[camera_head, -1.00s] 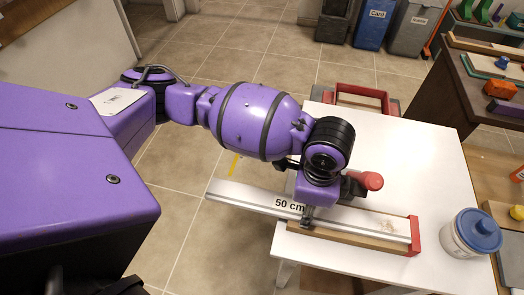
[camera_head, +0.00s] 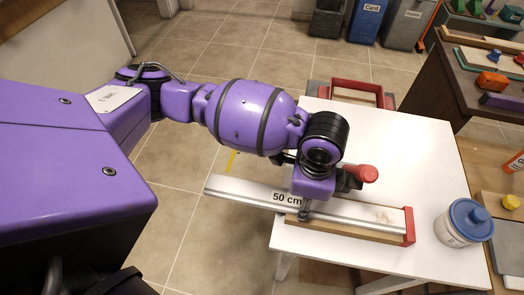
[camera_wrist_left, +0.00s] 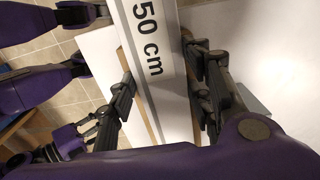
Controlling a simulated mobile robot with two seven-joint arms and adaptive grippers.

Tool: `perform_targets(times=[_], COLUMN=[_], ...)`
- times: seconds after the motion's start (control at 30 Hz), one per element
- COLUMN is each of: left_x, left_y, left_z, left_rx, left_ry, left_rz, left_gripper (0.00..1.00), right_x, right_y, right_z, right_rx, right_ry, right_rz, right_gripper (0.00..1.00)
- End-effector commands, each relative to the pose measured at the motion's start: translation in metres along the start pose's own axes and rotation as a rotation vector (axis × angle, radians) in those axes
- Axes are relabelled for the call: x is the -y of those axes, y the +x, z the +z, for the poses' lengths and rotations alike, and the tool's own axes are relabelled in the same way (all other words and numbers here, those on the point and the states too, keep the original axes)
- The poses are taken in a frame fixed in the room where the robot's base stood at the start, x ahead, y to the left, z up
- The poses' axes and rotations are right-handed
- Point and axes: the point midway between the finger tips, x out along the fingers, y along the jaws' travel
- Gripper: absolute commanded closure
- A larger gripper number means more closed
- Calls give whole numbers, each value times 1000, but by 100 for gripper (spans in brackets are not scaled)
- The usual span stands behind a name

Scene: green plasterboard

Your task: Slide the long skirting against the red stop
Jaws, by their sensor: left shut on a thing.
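The long skirting (camera_head: 345,210) is a pale strip marked "50 cm". It lies along a wooden board (camera_head: 340,231) on the white table, and its left end sticks out past the table edge. The red stop (camera_head: 409,226) stands at the board's right end. The skirting's right end is at or very close to the stop; I cannot tell if they touch. My left gripper (camera_head: 304,214) is shut on the skirting near the label. In the left wrist view its fingers (camera_wrist_left: 160,95) lie on either side of the strip. My right gripper is not in view.
A jar with a blue lid (camera_head: 465,222) stands right of the stop. A red-ended dark object (camera_head: 362,173) is just behind my left gripper. A red frame (camera_head: 348,92) stands beyond the table. The white table's (camera_head: 415,155) back right area is clear.

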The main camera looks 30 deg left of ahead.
Motion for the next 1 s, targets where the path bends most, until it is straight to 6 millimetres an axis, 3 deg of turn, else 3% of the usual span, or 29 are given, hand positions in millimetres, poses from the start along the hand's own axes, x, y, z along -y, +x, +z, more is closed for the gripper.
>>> perform_targets(times=[0.03,0.07,0.2,0.63,1.0], left_x=[1,1,1,1,2], left_y=[-1,-1,-1,-9,-83], left_z=[-1,-1,-1,-1,-1], left_rx=[-2,-2,-2,-1,-4], left_ry=[1,1,1,1,2], left_rz=[-3,-3,-3,-4,-7], left_gripper=[98,51,33,32,32], right_x=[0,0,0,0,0], right_y=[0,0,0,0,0], right_z=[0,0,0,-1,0], right_rx=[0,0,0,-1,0], right_ry=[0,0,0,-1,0], right_rz=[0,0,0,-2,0], right_gripper=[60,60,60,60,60])
